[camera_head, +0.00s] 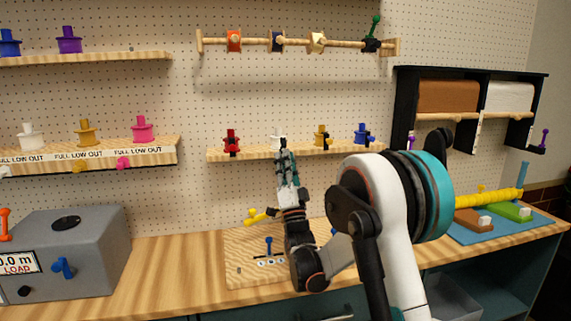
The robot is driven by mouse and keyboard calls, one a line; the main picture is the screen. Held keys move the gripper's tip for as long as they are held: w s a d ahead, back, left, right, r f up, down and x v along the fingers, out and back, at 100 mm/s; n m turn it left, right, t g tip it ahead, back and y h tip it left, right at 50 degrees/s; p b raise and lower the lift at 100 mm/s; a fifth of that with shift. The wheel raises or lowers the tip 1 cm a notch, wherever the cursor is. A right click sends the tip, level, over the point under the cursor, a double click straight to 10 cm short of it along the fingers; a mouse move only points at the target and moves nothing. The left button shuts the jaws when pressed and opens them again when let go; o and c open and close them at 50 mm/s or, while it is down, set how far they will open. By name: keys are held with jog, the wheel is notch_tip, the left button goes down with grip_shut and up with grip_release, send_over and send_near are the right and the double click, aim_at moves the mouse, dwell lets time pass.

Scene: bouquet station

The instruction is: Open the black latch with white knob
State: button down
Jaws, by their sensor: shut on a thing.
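A white-knobbed piece (277,138) stands on the middle shelf, between a red piece and a gold piece. Its lower part is hidden behind my gripper, so I cannot make out its black latch clearly. My gripper (284,150) reaches up to the shelf's front edge and is shut on this piece at its lower front. The fingers are small in the picture, and their exact contact is hard to see.
Red (231,141), gold (321,134) and blue (362,133) pieces share the middle shelf (235,154). A wooden rail (345,42) runs above. A wooden board with a yellow handle (258,216) lies below. A grey box (95,240) stands left.

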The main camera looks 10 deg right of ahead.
jog(key=shift+a, duration=0.1)
jog(key=c, duration=1.5)
grip_release()
jog(key=shift+w, duration=0.1)
jog(key=s, duration=0.4)
jog(key=s+f, duration=0.1)
jog(key=s, duration=0.4)
jog(key=s+f, duration=0.1)
jog(key=s, duration=0.4)
jog(key=shift+f, duration=0.1)
